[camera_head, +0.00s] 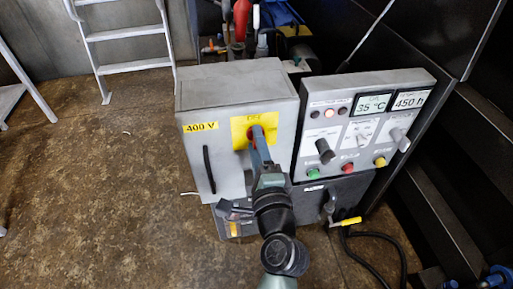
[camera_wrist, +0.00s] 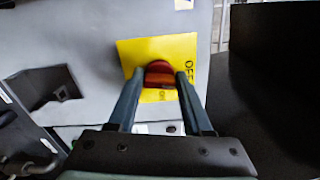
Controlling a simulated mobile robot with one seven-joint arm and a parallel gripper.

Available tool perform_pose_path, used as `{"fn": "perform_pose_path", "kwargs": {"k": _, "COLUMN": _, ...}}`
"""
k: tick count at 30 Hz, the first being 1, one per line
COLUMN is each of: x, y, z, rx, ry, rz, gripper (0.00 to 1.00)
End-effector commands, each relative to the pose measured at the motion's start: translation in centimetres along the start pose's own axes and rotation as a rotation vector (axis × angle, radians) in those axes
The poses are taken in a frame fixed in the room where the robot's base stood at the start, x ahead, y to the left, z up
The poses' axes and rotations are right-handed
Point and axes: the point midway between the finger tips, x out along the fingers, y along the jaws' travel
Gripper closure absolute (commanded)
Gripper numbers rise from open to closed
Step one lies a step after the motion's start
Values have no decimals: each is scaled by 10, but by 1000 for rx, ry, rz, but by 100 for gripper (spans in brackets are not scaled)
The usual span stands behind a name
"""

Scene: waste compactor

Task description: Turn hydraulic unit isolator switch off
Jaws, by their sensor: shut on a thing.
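The isolator switch is a red rotary knob (camera_wrist: 159,80) on a yellow plate (camera_wrist: 190,48) with "OFF" lettering. It sits on the front of the grey 400 V cabinet (camera_head: 237,85). In the head view the yellow plate (camera_head: 240,124) shows, and the red knob (camera_head: 251,134) is partly hidden behind my gripper. In the wrist view my gripper (camera_wrist: 160,80) has one finger on each side of the knob and is shut on it. The knob's exact angle is hard to tell.
A control panel (camera_head: 360,125) with knobs, buttons and displays stands right of the cabinet. A black handle (camera_head: 208,169) is on the cabinet's left front.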

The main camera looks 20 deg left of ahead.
Motion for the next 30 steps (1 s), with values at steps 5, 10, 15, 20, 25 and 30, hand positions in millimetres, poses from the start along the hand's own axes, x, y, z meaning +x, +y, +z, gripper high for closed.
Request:
{"fn": "perform_pose_path", "kwargs": {"k": 5, "x": 0, "y": 2, "z": 0, "rx": -105, "ry": -1, "rz": 0, "gripper": 100}}
{"fn": "perform_pose_path", "kwargs": {"k": 10, "x": 0, "y": 2, "z": 0, "rx": -168, "ry": -1, "rz": 1, "gripper": 100}}
{"fn": "perform_pose_path", "kwargs": {"k": 15, "x": 0, "y": 2, "z": 0, "rx": -201, "ry": -1, "rz": 2, "gripper": 100}}
{"fn": "perform_pose_path", "kwargs": {"k": 20, "x": 0, "y": 2, "z": 0, "rx": -210, "ry": -1, "rz": 2, "gripper": 100}}
{"fn": "perform_pose_path", "kwargs": {"k": 25, "x": 0, "y": 2, "z": 0, "rx": -211, "ry": -1, "rz": 2, "gripper": 100}}
{"fn": "perform_pose_path", "kwargs": {"k": 30, "x": 0, "y": 2, "z": 0, "rx": -211, "ry": -1, "rz": 2, "gripper": 43}}
